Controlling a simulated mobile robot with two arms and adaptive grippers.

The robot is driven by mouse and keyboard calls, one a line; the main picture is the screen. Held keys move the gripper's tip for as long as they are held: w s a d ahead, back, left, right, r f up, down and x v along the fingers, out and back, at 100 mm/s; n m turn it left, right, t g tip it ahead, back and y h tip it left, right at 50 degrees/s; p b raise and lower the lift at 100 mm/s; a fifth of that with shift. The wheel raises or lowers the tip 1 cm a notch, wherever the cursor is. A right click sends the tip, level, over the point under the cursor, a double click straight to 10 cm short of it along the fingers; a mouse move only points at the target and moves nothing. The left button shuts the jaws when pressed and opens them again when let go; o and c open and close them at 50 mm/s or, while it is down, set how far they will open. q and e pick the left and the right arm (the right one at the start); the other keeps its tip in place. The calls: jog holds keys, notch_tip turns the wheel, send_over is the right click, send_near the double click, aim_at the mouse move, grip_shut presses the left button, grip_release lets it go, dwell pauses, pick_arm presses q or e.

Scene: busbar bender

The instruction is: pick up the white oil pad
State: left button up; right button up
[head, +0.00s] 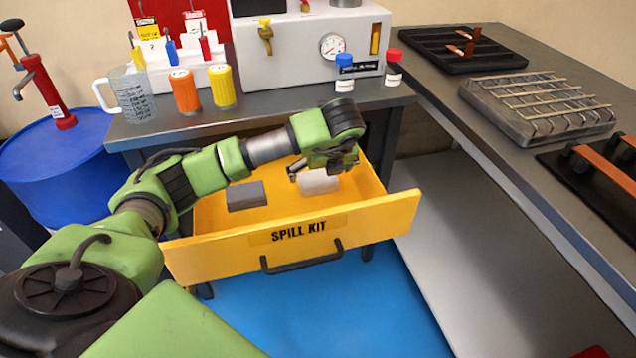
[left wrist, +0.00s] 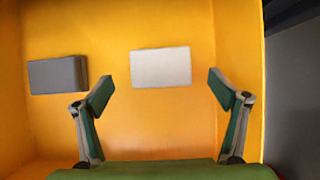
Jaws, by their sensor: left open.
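The white oil pad (head: 318,182) lies flat in the open yellow spill kit drawer (head: 290,248), toward its right side in the head view. In the left wrist view the white pad (left wrist: 160,67) lies ahead of and between the open fingers. My left gripper (head: 323,168) is over the drawer, open and empty, and partly covers the pad in the head view. Its two fingertips (left wrist: 160,88) stand apart in the left wrist view, and neither appears to touch the pad. My right gripper is not in view.
A grey pad (head: 246,195) lies left of the white one in the drawer, also in the wrist view (left wrist: 57,75). Drawer walls surround both. The workbench (head: 270,106) above holds bottles and a beaker. A blue drum (head: 62,168) stands at left, another bench (head: 500,135) at right.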

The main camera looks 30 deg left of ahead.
aim_at(318, 177)
pick_arm(q)
jog(key=x, duration=0.4)
jog(key=shift+w+a+f+b, duration=0.1)
jog(key=shift+f+b, duration=0.2)
jog(key=shift+b, duration=0.1)
jog(key=shift+w+a+f, duration=0.15)
jog(key=shift+w+f, duration=0.05)
jog(key=shift+f, duration=0.1)
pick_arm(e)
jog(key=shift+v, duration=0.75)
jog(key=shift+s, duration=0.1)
pick_arm(q)
jog(key=c, duration=1.1)
jog(key=shift+o, duration=0.2)
notch_tip(318, 177, up, 3)
jog(key=shift+p, duration=0.3)
notch_tip(318, 177, up, 6)
jog(key=shift+r+p, duration=0.1)
jog(key=shift+p, duration=0.3)
jog(key=shift+r, duration=0.5)
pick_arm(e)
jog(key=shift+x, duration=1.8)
